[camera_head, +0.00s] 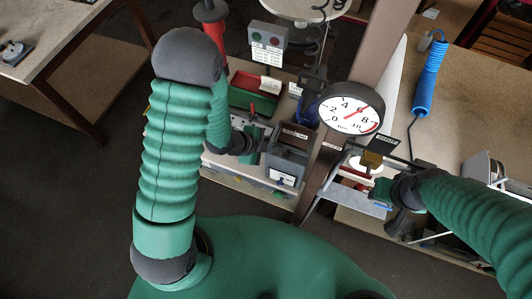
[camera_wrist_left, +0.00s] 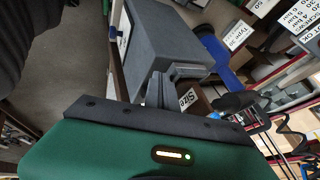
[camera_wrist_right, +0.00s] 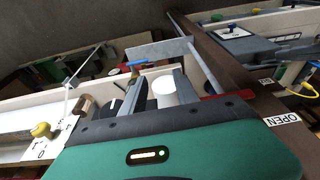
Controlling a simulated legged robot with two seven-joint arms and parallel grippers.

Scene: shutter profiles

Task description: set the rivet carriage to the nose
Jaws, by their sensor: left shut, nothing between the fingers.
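No part that I can surely name as the rivet carriage or its nose shows; both are too small or hidden to tell. My left gripper (camera_head: 262,143) is shut and empty beside a grey box (camera_head: 287,162) on the bench. In the left wrist view its closed fingers (camera_wrist_left: 158,90) overlap the near side of the grey box (camera_wrist_left: 160,40); contact cannot be told. My right gripper (camera_head: 374,186) is low beside the brown post. In the right wrist view its fingers (camera_wrist_right: 156,95) stand apart, with a white cylinder (camera_wrist_right: 163,92) showing between them, not visibly gripped.
A dial gauge (camera_head: 350,107) stands by the brown post (camera_head: 381,42), between my arms. A button box (camera_head: 268,43) and a green tray (camera_head: 250,95) are behind my left gripper. Dark floor is clear at the left.

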